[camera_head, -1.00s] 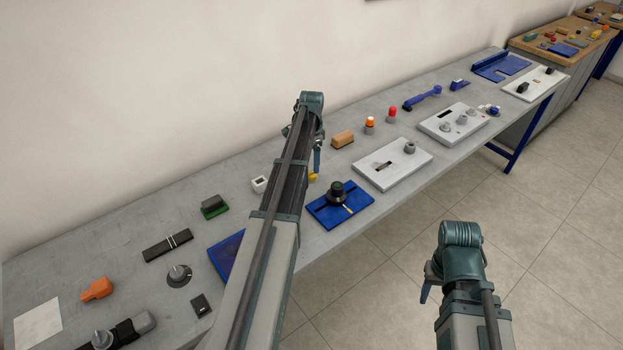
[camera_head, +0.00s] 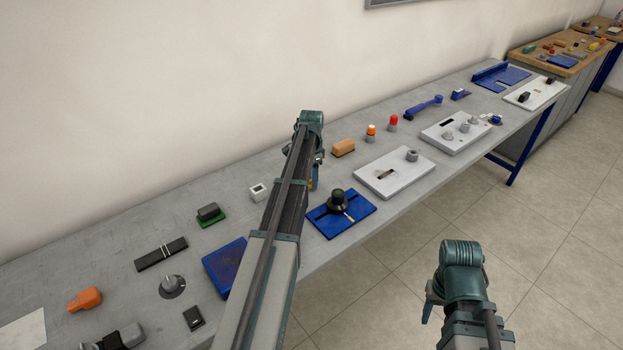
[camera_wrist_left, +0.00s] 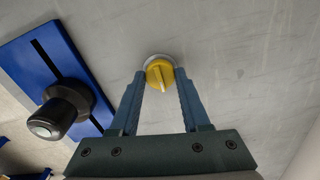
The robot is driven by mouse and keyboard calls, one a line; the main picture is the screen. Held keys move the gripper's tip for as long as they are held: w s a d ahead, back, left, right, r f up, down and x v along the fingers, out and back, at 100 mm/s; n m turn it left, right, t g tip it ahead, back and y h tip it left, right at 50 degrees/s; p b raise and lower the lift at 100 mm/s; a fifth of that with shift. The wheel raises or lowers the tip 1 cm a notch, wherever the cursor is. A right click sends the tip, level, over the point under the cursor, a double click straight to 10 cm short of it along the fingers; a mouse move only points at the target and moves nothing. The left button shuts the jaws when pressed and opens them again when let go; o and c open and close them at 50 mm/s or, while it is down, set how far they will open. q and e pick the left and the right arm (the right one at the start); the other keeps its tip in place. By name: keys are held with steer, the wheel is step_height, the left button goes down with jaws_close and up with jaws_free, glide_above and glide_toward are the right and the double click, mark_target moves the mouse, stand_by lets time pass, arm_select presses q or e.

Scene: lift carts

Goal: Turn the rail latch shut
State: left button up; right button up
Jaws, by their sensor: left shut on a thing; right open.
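A round yellow knob (camera_wrist_left: 159,75) with a raised ridge sits on a pale round base on the grey table. It is the only likely rail latch by my gripper, though no rail shows at it. My left gripper (camera_wrist_left: 160,78) is shut on this knob, with one finger on each side. In the head view, my left gripper (camera_head: 314,182) hides most of the knob. My right gripper (camera_head: 430,308) is open and empty, over the floor in front of the table.
A blue slotted plate (camera_head: 322,224) with a black knob (camera_head: 337,200) is close beside the left gripper. It also shows in the wrist view (camera_wrist_left: 30,70). A white plate (camera_head: 392,184) and a tan block (camera_head: 343,147) are farther right.

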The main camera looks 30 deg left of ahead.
arm_select(q)
jaws_close()
steer(key=n, duration=0.3)
steer(key=shift+n, duration=0.4)
steer(key=n, duration=0.4)
steer(key=shift+n, duration=0.3)
steer(key=n, duration=0.5)
steer(key=shift+n, duration=2.3)
